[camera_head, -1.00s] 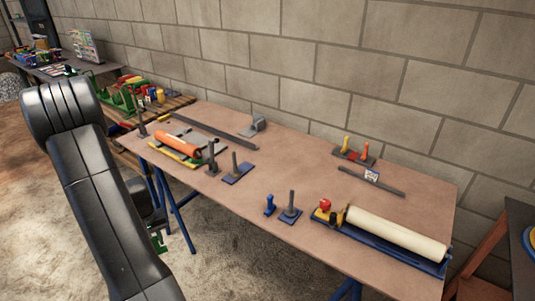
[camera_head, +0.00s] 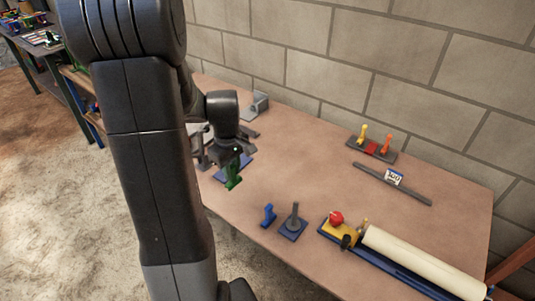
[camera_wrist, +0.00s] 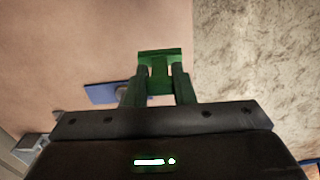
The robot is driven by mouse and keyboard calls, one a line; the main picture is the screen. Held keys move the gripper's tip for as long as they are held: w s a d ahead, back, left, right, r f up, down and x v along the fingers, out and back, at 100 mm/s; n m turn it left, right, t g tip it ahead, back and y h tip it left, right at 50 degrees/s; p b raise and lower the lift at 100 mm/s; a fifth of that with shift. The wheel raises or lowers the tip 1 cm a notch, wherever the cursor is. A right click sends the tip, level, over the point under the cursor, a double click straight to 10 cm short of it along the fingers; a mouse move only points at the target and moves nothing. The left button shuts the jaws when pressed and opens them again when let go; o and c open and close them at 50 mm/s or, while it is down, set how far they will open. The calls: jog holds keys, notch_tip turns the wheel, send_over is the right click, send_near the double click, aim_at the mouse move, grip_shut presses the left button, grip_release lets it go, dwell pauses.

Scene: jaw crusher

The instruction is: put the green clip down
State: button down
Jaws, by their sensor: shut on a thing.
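The green clip (camera_head: 232,176) hangs below my gripper (camera_head: 229,160) in the head view. In the wrist view the clip (camera_wrist: 159,66) sits between the two fingers of my gripper (camera_wrist: 158,82), which are shut on it. In the head view the clip is over the left part of the brown table (camera_head: 300,130), in front of a blue plate (camera_head: 219,174). I cannot tell the gap between clip and tabletop. My arm hides the table's left end.
A blue clip (camera_head: 268,215) and a blue base with a grey post (camera_head: 294,224) stand to the right. A cream roller (camera_head: 418,262) lies at the front right. A grey bar (camera_head: 390,184) and a lever block (camera_head: 371,148) are behind. The table's middle is bare.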

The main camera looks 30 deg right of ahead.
jog(key=shift+s+d+f, duration=0.25)
jog(key=shift+s+f, duration=0.1)
jog(key=shift+f, duration=1.15)
jog(key=shift+s+d+f, duration=0.3)
jog(key=shift+s+f, duration=0.05)
jog(key=shift+f, duration=1.15)
jog(key=shift+s+d+f, duration=0.25)
jog(key=shift+s+f, duration=0.1)
jog(key=shift+f, duration=1.15)
jog(key=shift+n, duration=0.3)
jog(key=shift+f+b, duration=0.25)
jog(key=shift+b, duration=0.05)
jog(key=c, duration=1.2)
grip_release()
jog(key=shift+r, duration=0.1)
jog(key=shift+c, duration=0.2)
notch_tip(320, 180, up, 12)
jog(key=shift+r+p, duration=0.2)
jog(key=shift+p, duration=0.2)
